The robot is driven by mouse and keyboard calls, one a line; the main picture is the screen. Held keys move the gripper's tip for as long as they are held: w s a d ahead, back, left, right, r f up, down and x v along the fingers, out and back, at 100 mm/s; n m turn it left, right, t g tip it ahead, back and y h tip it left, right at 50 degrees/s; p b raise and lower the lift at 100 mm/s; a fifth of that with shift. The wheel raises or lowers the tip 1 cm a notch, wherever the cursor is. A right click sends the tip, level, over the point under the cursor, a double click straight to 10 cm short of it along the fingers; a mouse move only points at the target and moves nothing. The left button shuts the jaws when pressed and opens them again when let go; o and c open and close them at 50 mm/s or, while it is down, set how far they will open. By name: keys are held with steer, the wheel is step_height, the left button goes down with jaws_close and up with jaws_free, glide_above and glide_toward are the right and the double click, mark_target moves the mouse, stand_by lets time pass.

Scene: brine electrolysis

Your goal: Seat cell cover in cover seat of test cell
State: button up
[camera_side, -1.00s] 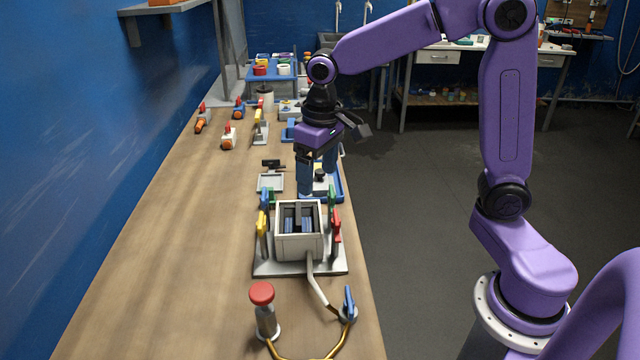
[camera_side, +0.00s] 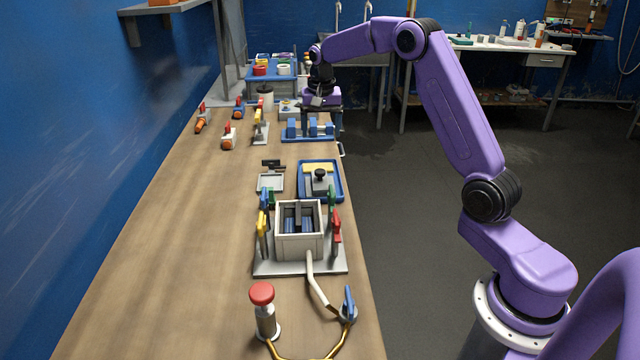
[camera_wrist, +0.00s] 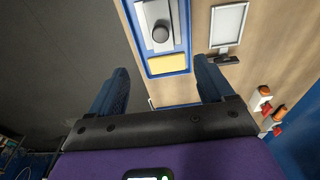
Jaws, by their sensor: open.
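The cell cover (camera_side: 320,185) is a grey plate with a black knob, lying in a blue tray (camera_side: 341,190) behind the test cell. It also shows at the top of the wrist view (camera_wrist: 156,38). The test cell (camera_side: 300,245) is an open-topped pale grey box on a base plate, with dark blue plates inside. Its top rim, the cover seat (camera_side: 287,203), is uncovered. My gripper (camera_side: 321,132) is open and empty, beyond the tray. In the wrist view, the open fingers (camera_wrist: 161,77) point toward the tray, with nothing between them.
Clamps with yellow (camera_side: 262,223), red (camera_side: 336,226), blue and green handles stand around the cell. A yellow block (camera_side: 318,167) shares the tray. A red-topped post (camera_side: 264,310) and a hose lie in front.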

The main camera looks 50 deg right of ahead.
mark_target(320, 170)
steer(key=f, duration=0.5)
steer(key=w+f, duration=0.1)
steer(key=f, duration=0.4)
steer(key=d+f, duration=0.1)
steer(key=f, duration=0.4)
steer(key=shift+w+f, duration=0.15)
steer(key=shift+f, duration=0.1)
steer(key=c, duration=1.2)
steer(key=shift+c, duration=0.2)
steer(key=shift+r, duration=0.2)
